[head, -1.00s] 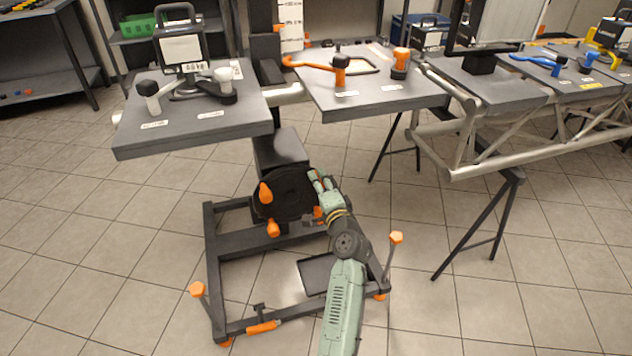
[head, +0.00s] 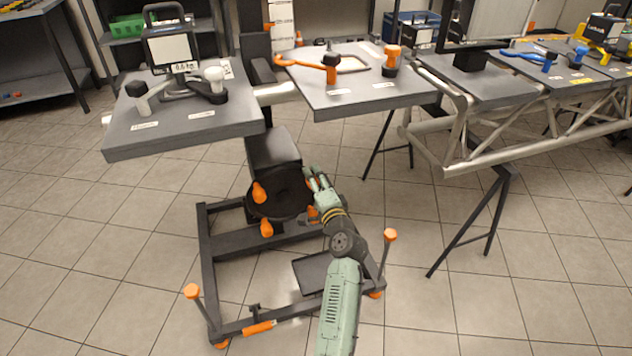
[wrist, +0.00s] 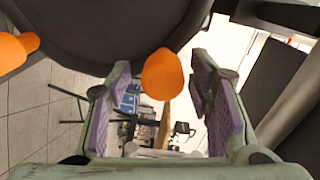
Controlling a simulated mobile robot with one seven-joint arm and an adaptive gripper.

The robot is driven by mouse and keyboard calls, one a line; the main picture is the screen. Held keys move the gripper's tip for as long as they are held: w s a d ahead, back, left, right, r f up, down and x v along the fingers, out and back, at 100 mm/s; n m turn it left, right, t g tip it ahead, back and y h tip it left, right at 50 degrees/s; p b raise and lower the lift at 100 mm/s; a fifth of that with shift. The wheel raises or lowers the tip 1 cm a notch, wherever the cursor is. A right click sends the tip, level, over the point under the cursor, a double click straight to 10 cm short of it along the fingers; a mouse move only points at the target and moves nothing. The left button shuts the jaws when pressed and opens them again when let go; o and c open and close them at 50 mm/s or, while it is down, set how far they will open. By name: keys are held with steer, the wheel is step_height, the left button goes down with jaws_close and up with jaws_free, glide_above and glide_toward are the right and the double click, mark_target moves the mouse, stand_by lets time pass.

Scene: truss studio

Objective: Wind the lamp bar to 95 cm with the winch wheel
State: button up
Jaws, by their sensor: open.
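The winch wheel (head: 284,192) is a black disc with orange knobs, low on the front of the stand's column. One orange knob (head: 259,192) is on its left, another (head: 266,228) at its lower left, and one is partly hidden by my gripper. My gripper (head: 312,178) is at the wheel's right side. In the wrist view my gripper (wrist: 162,100) is open, and an orange knob (wrist: 162,75) shows between its two purple-padded fingers, with gaps on both sides. The black wheel (wrist: 110,30) fills the top. The lamp bar cannot be clearly made out.
The stand's base frame (head: 205,260) has orange-topped posts. A metal truss (head: 470,140) on trestles is at right. The floor at left is clear.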

steer(key=v, duration=1.2)
stand_by(0.3)
